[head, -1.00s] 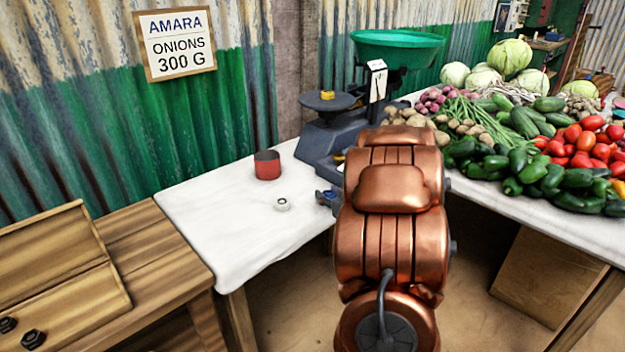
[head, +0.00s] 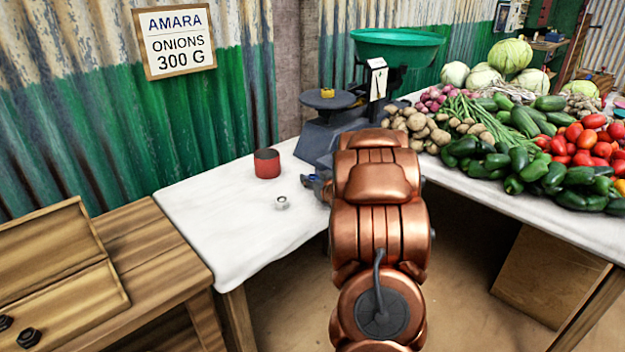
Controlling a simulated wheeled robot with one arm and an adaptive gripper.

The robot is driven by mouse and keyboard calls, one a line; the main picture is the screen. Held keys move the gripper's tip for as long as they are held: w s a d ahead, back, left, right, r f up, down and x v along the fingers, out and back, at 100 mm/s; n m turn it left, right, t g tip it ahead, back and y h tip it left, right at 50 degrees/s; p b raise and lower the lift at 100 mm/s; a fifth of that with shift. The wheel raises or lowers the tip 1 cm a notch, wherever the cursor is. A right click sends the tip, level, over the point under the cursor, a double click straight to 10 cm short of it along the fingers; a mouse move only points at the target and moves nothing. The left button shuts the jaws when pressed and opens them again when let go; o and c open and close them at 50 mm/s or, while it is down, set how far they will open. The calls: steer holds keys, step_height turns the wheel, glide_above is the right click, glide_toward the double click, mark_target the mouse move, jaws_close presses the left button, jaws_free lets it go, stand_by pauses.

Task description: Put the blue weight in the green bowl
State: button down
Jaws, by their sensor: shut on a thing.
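The green bowl (head: 398,45) sits on top of the dark balance scale (head: 335,140) at the back of the white-covered table. My gripper (head: 312,181) shows only in part, to the left of my copper arm and in front of the scale. It is shut on the blue weight (head: 312,177), a small blue patch between the fingers. The rest of the gripper is hidden by my arm. The gripper is lower than the bowl and to its left. A yellow weight (head: 327,93) lies on the scale's flat dark plate (head: 328,102).
A red tin (head: 267,164) and a small silver weight (head: 282,203) stand on the white cloth (head: 225,205), left of my gripper. Potatoes (head: 418,124) and other vegetables fill the right side. The cloth's front left is clear.

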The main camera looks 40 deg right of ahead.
steer(key=c, duration=0.9)
jaws_free()
steer(key=shift+c, duration=0.2)
steer(key=shift+r, duration=0.1)
